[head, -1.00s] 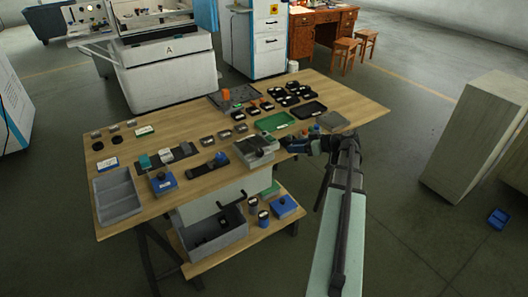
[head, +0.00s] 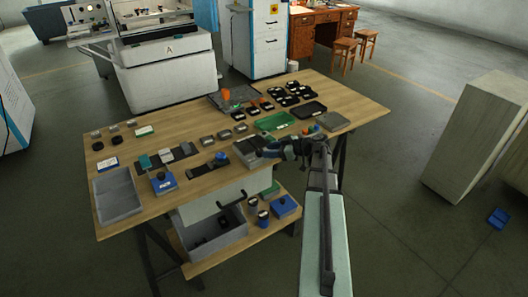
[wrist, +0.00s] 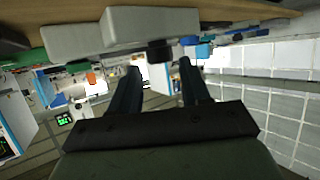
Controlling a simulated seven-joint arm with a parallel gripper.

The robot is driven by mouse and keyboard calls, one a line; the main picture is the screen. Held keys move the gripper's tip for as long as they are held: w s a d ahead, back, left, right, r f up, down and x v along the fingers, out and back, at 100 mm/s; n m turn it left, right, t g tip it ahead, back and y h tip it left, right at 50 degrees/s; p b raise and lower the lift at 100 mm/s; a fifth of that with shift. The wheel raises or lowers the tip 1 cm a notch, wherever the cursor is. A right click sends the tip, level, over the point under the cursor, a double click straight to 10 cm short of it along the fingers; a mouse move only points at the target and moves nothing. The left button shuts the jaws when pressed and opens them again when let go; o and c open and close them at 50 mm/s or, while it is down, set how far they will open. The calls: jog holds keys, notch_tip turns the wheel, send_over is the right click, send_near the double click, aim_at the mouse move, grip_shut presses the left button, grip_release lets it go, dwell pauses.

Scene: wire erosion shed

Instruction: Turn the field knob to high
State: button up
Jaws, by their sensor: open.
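My gripper (head: 270,152) is at the front edge of the wooden table, right beside a grey box (head: 246,147). In the wrist view my gripper (wrist: 159,68) has its two dark fingers apart with nothing between them. A dark round knob (wrist: 160,51) on a pale grey block (wrist: 152,27) shows just beyond the fingertips, roughly centred on the gap. I cannot tell whether the fingers touch it. Its label and setting cannot be read, so I cannot confirm it is the field knob. In the head view my gripper hides part of the grey box.
The wooden table (head: 208,183) holds an open grey tray (head: 118,195), a blue box with a dark knob (head: 163,183), a green tray (head: 275,121) and several small blocks. A lower shelf holds a grey bin (head: 215,236). The floor right of the table is mostly clear.

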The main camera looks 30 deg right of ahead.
jog(key=shift+x, duration=1.7)
jog(key=c, duration=0.8)
